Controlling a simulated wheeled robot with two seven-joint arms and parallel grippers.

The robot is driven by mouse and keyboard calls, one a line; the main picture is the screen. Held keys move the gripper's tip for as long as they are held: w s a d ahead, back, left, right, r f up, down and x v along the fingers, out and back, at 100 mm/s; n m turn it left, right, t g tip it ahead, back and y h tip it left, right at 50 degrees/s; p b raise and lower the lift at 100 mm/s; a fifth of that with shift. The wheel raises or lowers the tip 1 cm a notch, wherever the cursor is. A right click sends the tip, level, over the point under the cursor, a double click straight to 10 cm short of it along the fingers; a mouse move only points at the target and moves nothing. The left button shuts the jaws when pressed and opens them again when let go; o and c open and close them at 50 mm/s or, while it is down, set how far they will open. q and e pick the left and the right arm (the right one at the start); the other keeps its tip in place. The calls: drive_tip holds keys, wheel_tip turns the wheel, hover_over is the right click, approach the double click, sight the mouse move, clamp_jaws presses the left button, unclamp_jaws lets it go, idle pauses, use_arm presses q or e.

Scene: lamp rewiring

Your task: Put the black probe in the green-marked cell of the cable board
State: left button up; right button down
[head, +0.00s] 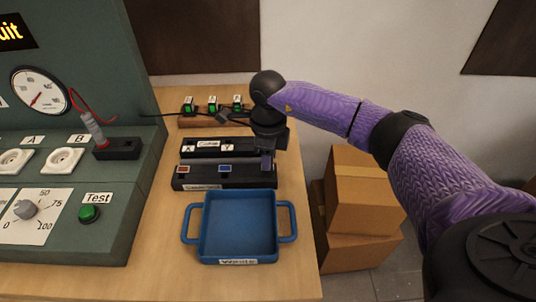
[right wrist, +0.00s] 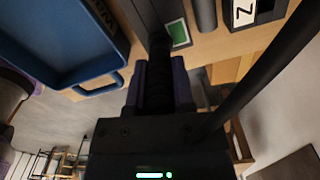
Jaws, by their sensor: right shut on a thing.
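The cable board (head: 222,183), a low dark block with a red mark (head: 184,169) and a blue mark (head: 225,168), lies behind the blue tray. Its green mark (right wrist: 179,34) shows only in the right wrist view; my gripper hides that end in the head view. My right gripper (head: 267,160) is over the board's right end, pointing down. In the right wrist view its purple fingers are shut on the dark, ribbed black probe (right wrist: 158,75). The probe's far end reaches beside the green mark; I cannot tell whether it is inside the cell. My left gripper is out of view.
A blue tray (head: 201,255) stands in front of the board. The grey tester (head: 100,215) stands left, and a red-wired probe (head: 94,128) sits there.

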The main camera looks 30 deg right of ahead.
drive_tip(key=shift+f, duration=0.2)
drive_tip(key=shift+c, duration=1.9)
unclamp_jaws()
wheel_tip(320, 180, up, 10)
drive_tip(key=shift+p, duration=0.85)
